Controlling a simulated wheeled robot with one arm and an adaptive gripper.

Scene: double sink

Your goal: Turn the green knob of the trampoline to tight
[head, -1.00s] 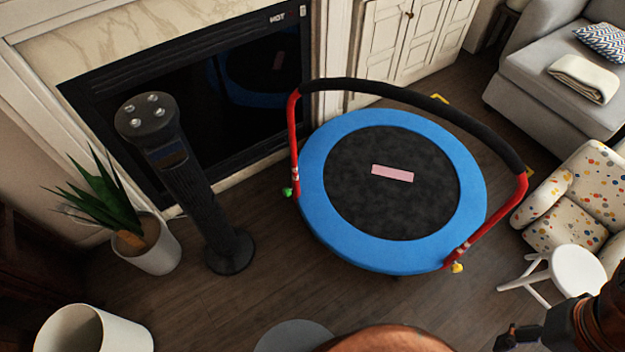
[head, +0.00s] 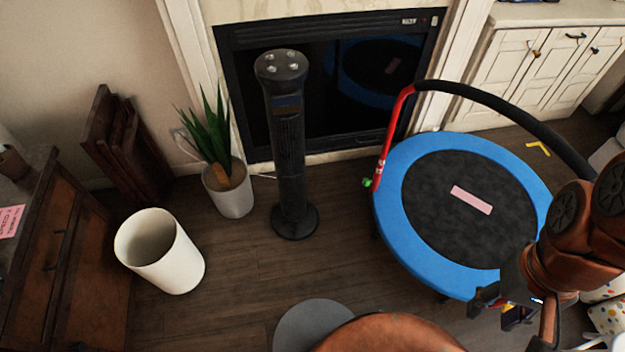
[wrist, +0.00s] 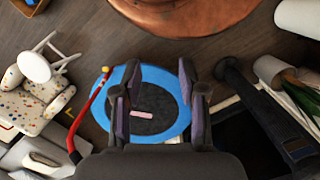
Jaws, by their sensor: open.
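The trampoline (head: 400,215) stands on the floor at the right in the head view, with a blue rim, a black mat and a red and black handlebar. Its green knob (head: 367,183) sits low on the left red post, by the rim. My gripper (head: 502,306) is at the lower right, open and empty, in front of the trampoline's near right edge and well away from the green knob. The wrist view shows the open fingers (wrist: 158,100) with the trampoline (wrist: 180,85) beyond them. A yellow knob (wrist: 105,69) shows there on a red post; the green knob cannot be made out.
A black tower heater (head: 288,150) stands left of the trampoline before the fireplace. A potted plant (head: 228,185) and a white bin (head: 160,250) stand farther left. Bare wooden floor (head: 330,255) lies between heater and trampoline. A small white table (wrist: 36,66) is near the spotted armchair.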

